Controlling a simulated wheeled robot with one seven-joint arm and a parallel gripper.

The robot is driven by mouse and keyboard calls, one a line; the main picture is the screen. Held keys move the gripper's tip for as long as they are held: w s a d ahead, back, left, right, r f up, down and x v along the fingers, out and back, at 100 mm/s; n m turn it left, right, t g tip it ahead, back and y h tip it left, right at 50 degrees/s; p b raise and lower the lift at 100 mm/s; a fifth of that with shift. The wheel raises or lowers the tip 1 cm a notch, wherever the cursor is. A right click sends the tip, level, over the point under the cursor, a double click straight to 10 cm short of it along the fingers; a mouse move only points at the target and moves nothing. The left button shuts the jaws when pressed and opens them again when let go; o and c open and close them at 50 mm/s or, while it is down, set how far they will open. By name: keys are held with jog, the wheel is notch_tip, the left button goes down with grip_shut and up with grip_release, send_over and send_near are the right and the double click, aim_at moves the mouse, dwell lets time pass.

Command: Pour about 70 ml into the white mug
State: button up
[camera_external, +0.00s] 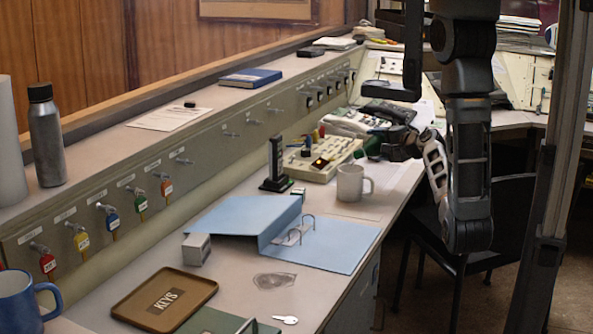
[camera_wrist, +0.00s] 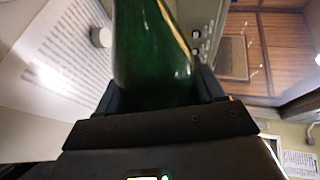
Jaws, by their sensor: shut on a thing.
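The white mug (camera_external: 349,183) stands upright on the desk, right of the blue binder, with its handle to the right. My gripper (camera_external: 388,150) is just above and to the right of the mug. It is shut on a green glass bottle (camera_external: 372,146), which is small and partly hidden in the external view. In the wrist view the bottle (camera_wrist: 153,50) fills the space between the jaws. The bottle looks tilted over towards the mug. I cannot see any liquid or the inside of the mug. A small white round thing (camera_wrist: 101,37) beside the bottle may be the mug.
A keypad panel (camera_external: 325,160) and a black handset on a stand (camera_external: 275,165) are behind and left of the mug. An open blue binder (camera_external: 300,240) lies in front. A brown KEYS tray (camera_external: 205,291) and a blue mug (camera_external: 18,300) are nearer. Papers lie right of the mug.

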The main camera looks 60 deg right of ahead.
jog(key=shift+r, duration=0.25)
dwell(1.0)
jog(key=f+m+b, duration=0.2)
jog(key=f, duration=0.2)
jog(key=shift+s+d+f+m+t+y+b, duration=0.2)
jog(key=shift+d+f+m+t+y+b, duration=0.1)
jog(key=shift+m+y+b, duration=0.1)
jog(key=shift+s+d+f+m+y, duration=0.1)
jog(key=shift+d+f+m+y, duration=0.05)
jog(key=shift+f+m+y, duration=0.2)
jog(key=shift+r, duration=0.4)
jog(key=shift+r+m+t+p, duration=0.15)
jog(key=shift+m+t+p, duration=0.25)
jog(key=shift+p, duration=0.35)
jog(key=shift+a+m+y+p, duration=0.25)
jog(key=shift+m+p, duration=0.05)
jog(key=shift+m, duration=0.05)
jog(key=shift+w, duration=0.2)
